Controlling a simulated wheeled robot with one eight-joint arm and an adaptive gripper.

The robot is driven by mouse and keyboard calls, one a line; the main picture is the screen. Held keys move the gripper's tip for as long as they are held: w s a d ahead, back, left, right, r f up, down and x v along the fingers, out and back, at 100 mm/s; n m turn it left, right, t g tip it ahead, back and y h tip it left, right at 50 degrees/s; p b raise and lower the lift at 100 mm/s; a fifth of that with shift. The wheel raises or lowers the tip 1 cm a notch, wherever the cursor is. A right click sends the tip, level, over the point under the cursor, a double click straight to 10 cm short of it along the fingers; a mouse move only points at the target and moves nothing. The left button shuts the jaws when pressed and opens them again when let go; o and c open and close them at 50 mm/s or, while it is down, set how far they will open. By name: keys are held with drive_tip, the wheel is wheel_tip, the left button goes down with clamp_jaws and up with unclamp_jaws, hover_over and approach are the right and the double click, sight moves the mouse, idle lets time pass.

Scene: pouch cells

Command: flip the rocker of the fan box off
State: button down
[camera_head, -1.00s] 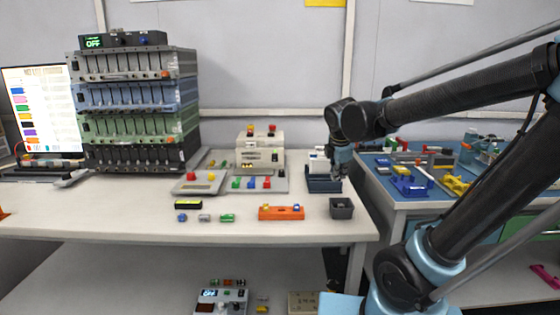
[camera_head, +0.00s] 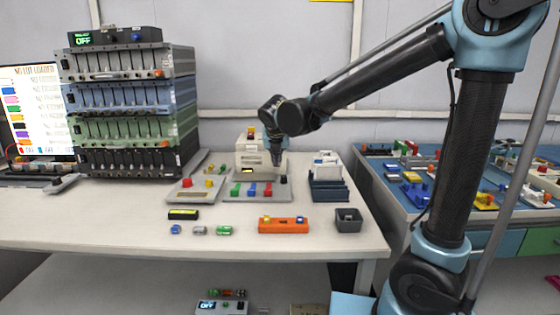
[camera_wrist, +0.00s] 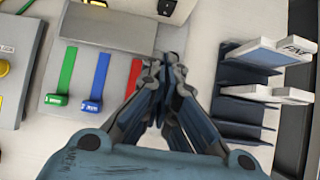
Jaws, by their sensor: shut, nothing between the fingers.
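My gripper (camera_head: 275,162) is shut and empty, pointing down in front of the right part of the beige box (camera_head: 246,160). In the wrist view its closed fingertips (camera_wrist: 164,66) show beside the red lever strip (camera_wrist: 134,76). A black rocker (camera_wrist: 166,7) shows at the top edge of the wrist view on a pale housing, apart from the fingers. A dark box (camera_head: 118,38) with a green display reading OFF sits on the rack at the left. No readable label tells me which box is the fan box.
The grey lever plate (camera_head: 232,194) with green, blue and red levers lies below my gripper. A dark blue slotted holder (camera_head: 328,190) with pale cells stands to the right. An orange block (camera_head: 283,226) and a dark bin (camera_head: 347,220) lie nearer the front edge.

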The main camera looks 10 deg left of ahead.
drive_tip(key=x, duration=0.8)
drive_tip(key=shift+w+a+f, duration=0.1)
drive_tip(key=shift+a+f, duration=0.05)
drive_tip(key=shift+f, duration=0.05)
drive_tip(key=shift+w+a+f, duration=0.1)
drive_tip(key=shift+w, duration=0.45)
drive_tip(key=shift+w+a+f, duration=0.1)
drive_tip(key=shift+w+a, duration=0.05)
drive_tip(key=shift+w, duration=0.4)
drive_tip(key=shift+w+a+f, duration=0.1)
drive_tip(key=shift+w+a, duration=0.15)
drive_tip(key=shift+w, duration=0.55)
